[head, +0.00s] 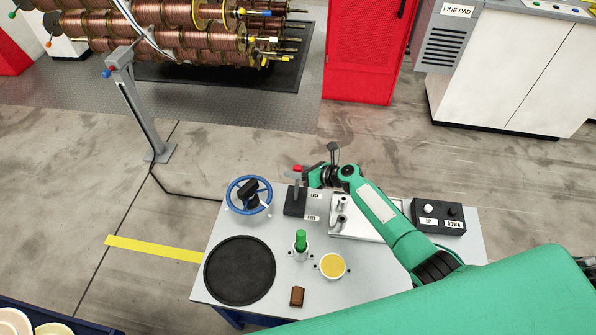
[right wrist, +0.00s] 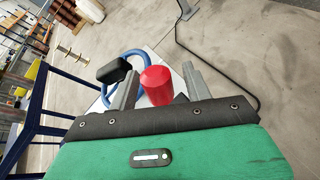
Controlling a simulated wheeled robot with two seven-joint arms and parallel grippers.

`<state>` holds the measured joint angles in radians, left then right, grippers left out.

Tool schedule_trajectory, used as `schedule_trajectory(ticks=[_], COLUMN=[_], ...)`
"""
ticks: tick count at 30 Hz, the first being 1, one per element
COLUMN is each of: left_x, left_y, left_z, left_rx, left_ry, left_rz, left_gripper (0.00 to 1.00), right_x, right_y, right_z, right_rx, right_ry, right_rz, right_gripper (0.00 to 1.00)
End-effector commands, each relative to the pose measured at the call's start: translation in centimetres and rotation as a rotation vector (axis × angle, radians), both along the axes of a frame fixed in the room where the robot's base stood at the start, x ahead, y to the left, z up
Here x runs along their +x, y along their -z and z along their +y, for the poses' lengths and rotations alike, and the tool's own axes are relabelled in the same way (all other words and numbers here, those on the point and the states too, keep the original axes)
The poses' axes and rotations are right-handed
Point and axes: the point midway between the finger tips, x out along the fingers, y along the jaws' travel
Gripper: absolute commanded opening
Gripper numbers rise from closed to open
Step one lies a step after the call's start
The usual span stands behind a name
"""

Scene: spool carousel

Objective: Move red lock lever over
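The lock lever's red knob (head: 298,168) stands on a short grey stem above a dark block (head: 295,207) on the grey table. A label reading LOCK sits beside the block's far end and one reading FREE beside its near end. The lever looks close to upright, nearer the LOCK end. My right gripper (head: 307,173) is at the knob, coming from the right. In the right wrist view the red knob (right wrist: 156,86) lies between my two spread fingers, close to the left one, with a gap to the right one. My left gripper is not in view.
A blue handwheel (head: 237,207) stands just left of the lever block. A green-handled part (head: 300,240), a yellow-topped round (head: 332,265), a black disc (head: 231,292) and an UP/DOWN button box (head: 438,230) are also on the table (head: 385,262). Copper spools (head: 190,40) hang beyond.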

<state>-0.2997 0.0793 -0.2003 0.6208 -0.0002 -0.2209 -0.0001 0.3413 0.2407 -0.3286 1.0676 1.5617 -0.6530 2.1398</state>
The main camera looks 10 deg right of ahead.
Motion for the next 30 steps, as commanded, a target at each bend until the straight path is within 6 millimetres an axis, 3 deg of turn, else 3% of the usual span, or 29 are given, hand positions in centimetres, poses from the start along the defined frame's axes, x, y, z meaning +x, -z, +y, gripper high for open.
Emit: schedule_trajectory(ticks=[11,24,30], left_x=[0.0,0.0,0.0], left_y=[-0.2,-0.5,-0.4], left_z=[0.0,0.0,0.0], left_rx=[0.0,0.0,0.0], left_ry=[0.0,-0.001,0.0], left_rz=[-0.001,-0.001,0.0], left_gripper=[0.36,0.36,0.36], right_x=[-0.8,-6.4,-8.1], right_y=[-0.4,-3.7,-4.8], right_z=[-0.9,-7.0,-8.9], right_rx=[-0.002,-0.004,-0.001], right_ry=[-0.002,-0.001,-0.001], right_rz=[-0.001,-0.001,0.0], right_gripper=[0.5,0.5,0.5])
